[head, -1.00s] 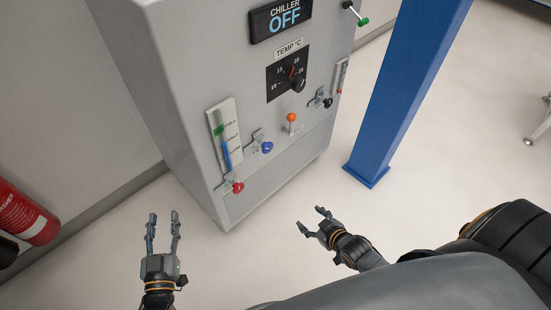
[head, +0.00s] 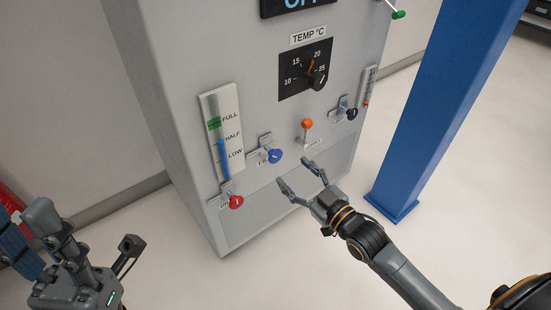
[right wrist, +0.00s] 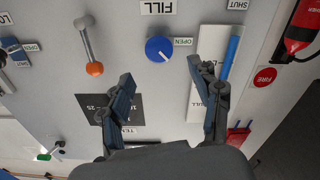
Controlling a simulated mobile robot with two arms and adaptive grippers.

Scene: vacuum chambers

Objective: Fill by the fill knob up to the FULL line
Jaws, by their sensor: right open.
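The blue fill knob (head: 275,156) is on the grey chiller's front; in the right wrist view the blue knob (right wrist: 158,49) has a FILL label above and an OPEN tag beside it. The level gauge (head: 236,128) is left of it. Its blue column (head: 224,160) tops out near HALF, below the green mark (head: 214,124) at FULL. My right gripper (head: 294,172) is open and empty, just below and right of the knob, apart from it. In the right wrist view its fingers (right wrist: 159,72) straddle the space in front of the knob. My left gripper (head: 40,240) is open, at lower left.
A red knob (head: 236,202) sits below the gauge. An orange-tipped lever (head: 307,124), a black knob (head: 352,114) and the temperature dial (head: 318,80) are nearby. A blue post (head: 440,100) stands right of the chiller. A fire extinguisher (right wrist: 303,25) shows in the wrist view.

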